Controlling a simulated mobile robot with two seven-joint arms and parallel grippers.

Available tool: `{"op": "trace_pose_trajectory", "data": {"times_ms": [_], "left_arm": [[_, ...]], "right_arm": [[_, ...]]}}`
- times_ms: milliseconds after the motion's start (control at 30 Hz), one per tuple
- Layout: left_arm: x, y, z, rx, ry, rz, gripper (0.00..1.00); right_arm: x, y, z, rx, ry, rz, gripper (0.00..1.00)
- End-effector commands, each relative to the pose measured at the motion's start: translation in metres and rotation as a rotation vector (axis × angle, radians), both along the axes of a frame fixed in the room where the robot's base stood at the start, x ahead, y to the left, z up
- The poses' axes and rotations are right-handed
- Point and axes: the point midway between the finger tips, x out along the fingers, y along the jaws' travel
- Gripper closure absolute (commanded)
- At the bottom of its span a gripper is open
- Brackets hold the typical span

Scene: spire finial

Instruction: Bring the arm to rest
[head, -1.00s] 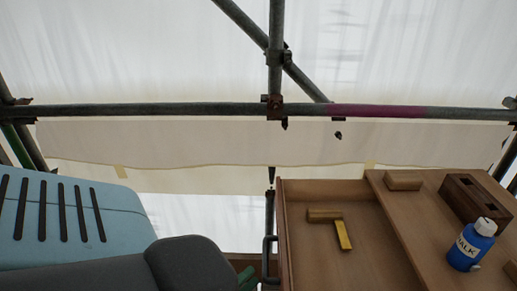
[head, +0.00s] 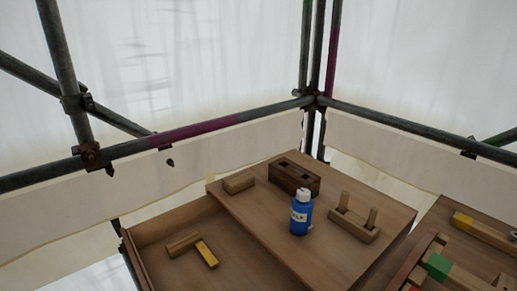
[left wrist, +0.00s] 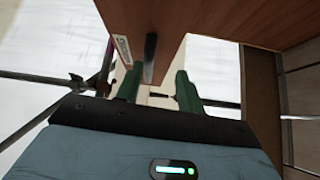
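My left gripper (left wrist: 158,78) shows in the left wrist view with its two green fingers apart and nothing held between them. A dark bar handle (left wrist: 150,58) on a wooden front (left wrist: 130,22) lies just beyond the fingertips, nearer the left finger. I cannot tell how far apart they are. Neither of my arms shows in the head view now, and my right gripper is in no view. An open wooden drawer (head: 185,222) holds a small wood-and-yellow L-shaped piece (head: 208,254).
A wooden top (head: 330,255) carries a blue chalk bottle (head: 301,215), a dark slotted block (head: 294,179), a small wooden block (head: 239,183) and a two-peg stand (head: 354,219). Coloured blocks (head: 438,266) lie at right. Scaffold tubes (head: 230,122) and white sheeting stand behind.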

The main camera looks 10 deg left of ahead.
Motion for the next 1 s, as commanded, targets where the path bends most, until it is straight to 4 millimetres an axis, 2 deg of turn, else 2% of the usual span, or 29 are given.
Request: {"op": "trace_pose_trajectory", "data": {"times_ms": [33, 233, 333, 500, 700, 1000], "left_arm": [[-0.007, -0.016, 0.007, 0.098, 0.054, -0.042, 0.62], [-0.049, -0.077, 0.001, 0.646, 0.295, -0.298, 0.62], [-0.073, -0.096, -0.001, 0.919, 0.384, -0.437, 0.62], [-0.107, -0.110, -0.003, 1.274, 0.484, -0.634, 0.62], [-0.127, -0.111, -0.007, 1.447, 0.534, -0.747, 0.62], [-0.130, -0.111, -0.009, 1.456, 0.540, -0.758, 0.62]], "right_arm": [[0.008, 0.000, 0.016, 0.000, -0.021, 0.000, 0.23], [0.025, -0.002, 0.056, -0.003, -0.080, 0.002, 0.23], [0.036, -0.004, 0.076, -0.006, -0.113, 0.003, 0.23], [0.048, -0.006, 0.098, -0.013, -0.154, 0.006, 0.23], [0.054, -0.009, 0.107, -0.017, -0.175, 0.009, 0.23], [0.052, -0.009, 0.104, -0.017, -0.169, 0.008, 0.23]]}}
